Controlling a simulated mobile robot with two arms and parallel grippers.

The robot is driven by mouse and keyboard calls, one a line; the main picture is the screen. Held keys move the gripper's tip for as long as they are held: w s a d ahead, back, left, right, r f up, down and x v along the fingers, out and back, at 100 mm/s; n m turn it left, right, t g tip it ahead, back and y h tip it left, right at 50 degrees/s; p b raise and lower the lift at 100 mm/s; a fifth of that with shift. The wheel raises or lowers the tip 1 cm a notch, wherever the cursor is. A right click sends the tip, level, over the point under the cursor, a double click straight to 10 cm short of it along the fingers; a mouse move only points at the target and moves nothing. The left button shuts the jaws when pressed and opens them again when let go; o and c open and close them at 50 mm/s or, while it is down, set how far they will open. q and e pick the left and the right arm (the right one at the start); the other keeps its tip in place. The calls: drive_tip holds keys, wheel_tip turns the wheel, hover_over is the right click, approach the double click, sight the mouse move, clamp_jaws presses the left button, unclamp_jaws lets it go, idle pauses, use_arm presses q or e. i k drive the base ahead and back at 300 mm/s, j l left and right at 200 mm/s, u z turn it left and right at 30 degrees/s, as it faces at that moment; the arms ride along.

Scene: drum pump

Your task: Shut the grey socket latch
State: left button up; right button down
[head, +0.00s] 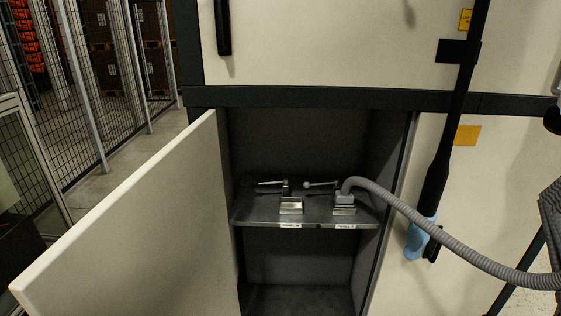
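Two sockets sit side by side on a dark shelf (262,217) inside an open cabinet compartment. The left socket (291,206) is a bare metal block with a lever (270,183) sticking out to the left. The right socket (343,210) has a grey hose connector (345,199) seated at it, and its lever (318,184), with a ball at the end, also points left. Both levers look roughly level. I cannot tell which latch is the grey one, or whether either is fully shut. Neither gripper is in view.
The cabinet door (130,225) stands open at the left. A ribbed grey hose (440,236) runs from the right socket across the right side. A black pole (437,180) with a blue lower part (419,238) hangs right of the opening. Mesh fencing (100,70) stands far left.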

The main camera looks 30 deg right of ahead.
sight(306, 184)
drive_tip(key=i+l, duration=0.3)
drive_tip(key=i+l+u, duration=0.15)
drive_tip(key=i+l, duration=0.2)
drive_tip(key=l, duration=0.2)
